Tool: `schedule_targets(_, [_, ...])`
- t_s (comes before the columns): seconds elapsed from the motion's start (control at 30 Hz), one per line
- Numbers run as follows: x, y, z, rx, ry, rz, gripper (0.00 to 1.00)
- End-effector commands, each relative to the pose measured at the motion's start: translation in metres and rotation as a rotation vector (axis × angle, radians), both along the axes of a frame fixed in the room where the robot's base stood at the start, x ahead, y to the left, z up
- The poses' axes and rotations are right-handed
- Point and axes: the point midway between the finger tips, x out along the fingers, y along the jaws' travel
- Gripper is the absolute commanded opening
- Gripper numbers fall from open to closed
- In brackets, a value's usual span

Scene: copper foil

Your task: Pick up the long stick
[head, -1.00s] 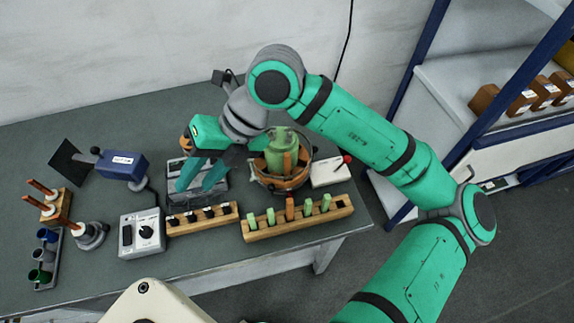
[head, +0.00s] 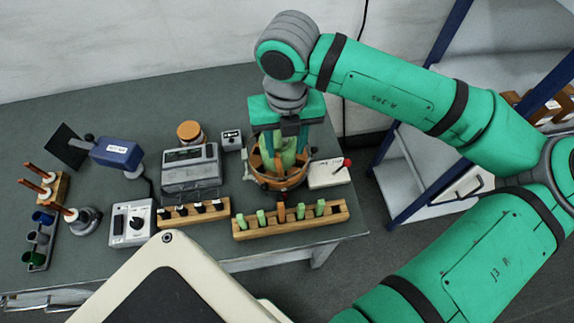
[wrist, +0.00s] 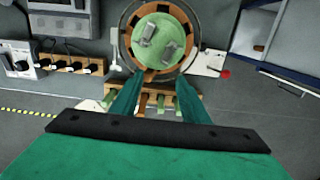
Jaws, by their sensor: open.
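A wooden rack (head: 336,219) at the front right of the bench holds several short green pegs (head: 261,218) and one orange-brown stick (head: 281,212), all upright. At the far left, slim copper-brown sticks (head: 31,187) with white collars lean out of a wooden block and a round grey holder. I cannot tell which is the long stick. My gripper (head: 283,146) points down at the round wooden-rimmed device, its fingers partly hiding the green part.
The round device (head: 277,183) has a green top (wrist: 158,40). A white box with a red knob (head: 330,173) stands to its right, a grey instrument (head: 190,170) to its left. A small black-plug rack (head: 190,214) and dial box (head: 131,224) stand at the front.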

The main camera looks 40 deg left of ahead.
Motion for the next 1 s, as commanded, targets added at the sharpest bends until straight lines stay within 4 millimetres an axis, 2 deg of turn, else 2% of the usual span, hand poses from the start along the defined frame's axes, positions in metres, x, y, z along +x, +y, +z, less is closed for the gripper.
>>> schedule_targets(0.03, [-0.006,-0.008,-0.025,-0.044,0.021,0.007,0.34])
schedule_targets(0.27, [-0.007,-0.008,-0.039,-0.043,0.021,0.008,0.34])
schedule_targets(0.53, [-0.007,-0.006,-0.074,-0.041,0.022,0.002,0.34])
schedule_targets(0.7, [-0.007,-0.005,-0.084,-0.039,0.02,0.003,0.34])
schedule_targets(0.9, [-0.007,-0.005,-0.084,-0.039,0.019,0.004,0.34])
schedule_targets(0.93, [-0.007,-0.005,-0.084,-0.039,0.019,0.004,0.3])
schedule_targets(1.0, [-0.007,-0.005,-0.084,-0.039,0.019,0.004,0.13])
